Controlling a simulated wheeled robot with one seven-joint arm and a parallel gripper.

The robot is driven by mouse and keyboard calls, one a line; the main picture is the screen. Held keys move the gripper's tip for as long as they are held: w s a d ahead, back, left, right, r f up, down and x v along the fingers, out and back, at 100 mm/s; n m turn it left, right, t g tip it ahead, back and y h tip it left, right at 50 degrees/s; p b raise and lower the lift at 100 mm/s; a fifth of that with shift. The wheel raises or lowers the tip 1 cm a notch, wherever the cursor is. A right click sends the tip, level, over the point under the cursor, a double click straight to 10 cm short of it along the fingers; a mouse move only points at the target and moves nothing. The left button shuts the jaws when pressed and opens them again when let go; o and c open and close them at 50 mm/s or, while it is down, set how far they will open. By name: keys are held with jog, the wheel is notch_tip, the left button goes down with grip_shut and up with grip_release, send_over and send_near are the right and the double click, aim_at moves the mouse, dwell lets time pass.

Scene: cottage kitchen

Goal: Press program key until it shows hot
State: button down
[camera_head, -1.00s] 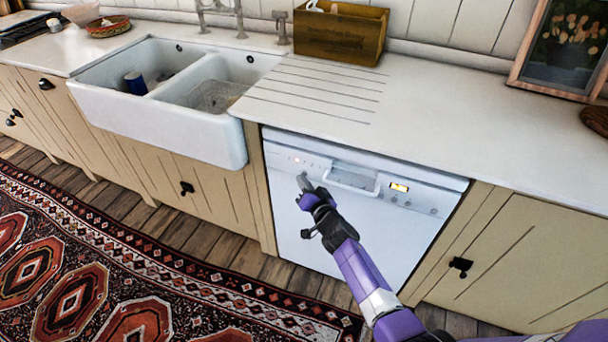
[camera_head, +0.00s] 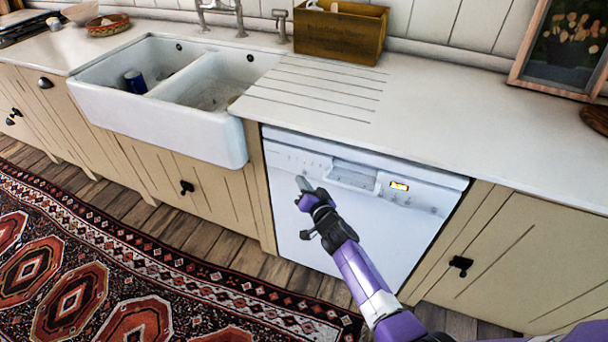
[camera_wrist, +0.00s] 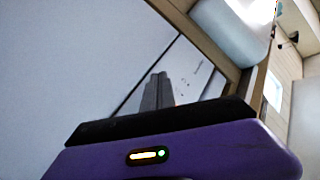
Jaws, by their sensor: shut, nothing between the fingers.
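The white dishwasher (camera_head: 380,240) is built in under the counter, its door closed. Its control panel (camera_head: 440,192) runs along the top of the door, with a lit orange display (camera_head: 399,186) right of the recessed handle (camera_head: 353,177). The display's text is too small to read. Small keys (camera_head: 291,158) sit left of the handle; I cannot tell which is the program key. My gripper (camera_head: 302,184) is shut and empty, its tip just below the left keys; contact cannot be told. In the wrist view the closed fingers (camera_wrist: 157,92) point at the panel's small marks.
A white double sink (camera_head: 180,132) with a blue cup (camera_head: 135,82) inside is left of the dishwasher. A wooden box (camera_head: 340,33) and a framed picture (camera_head: 562,50) stand on the counter. Cabinet knobs (camera_head: 461,263) stick out at right. A patterned rug (camera_head: 200,290) covers the floor.

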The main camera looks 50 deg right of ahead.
jog(key=shift+a, duration=0.15)
jog(key=a+b, duration=0.1)
jog(key=a, duration=0.1)
jog(key=s+a+b, duration=0.1)
jog(key=b, duration=0.1)
jog(key=s+a+b, duration=0.1)
jog(key=a+b, duration=0.1)
jog(key=shift+a, duration=0.3)
dwell(1.0)
